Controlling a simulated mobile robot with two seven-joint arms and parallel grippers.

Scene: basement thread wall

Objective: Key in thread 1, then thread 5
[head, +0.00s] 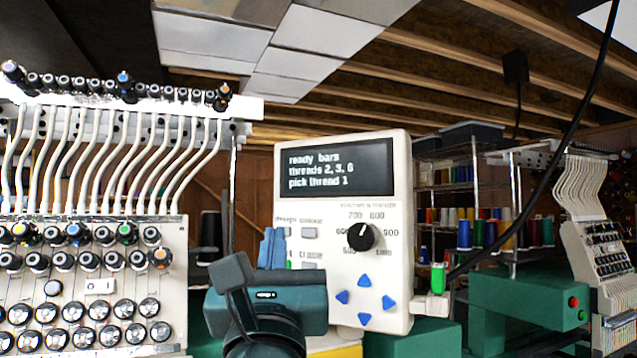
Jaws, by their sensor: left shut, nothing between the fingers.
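The control panel (343,260) is an upright off-white box. Its dark screen (335,170) reads "ready bars", "threads 2, 3, 6", "pick thread 1". A black dial knob (361,237) sits below the screen within a ring of numbers. Several blue arrow keys (364,281) are at the lower right of the panel. Small grey keys (309,232) are at its left, and a green key there is mostly hidden. My left gripper (271,242) is shut and empty, its blue fingers upright in front of the panel's lower left, hiding keys. I cannot tell whether it touches. My right gripper is out of view.
A white embroidery head (95,275) with several knobs and white thread tubes stands at the left. A small grey bracket with a green-topped piece (436,283) juts from the panel's right. Behind are thread-spool shelves (490,230), a second machine (600,250) and a hanging black cable.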

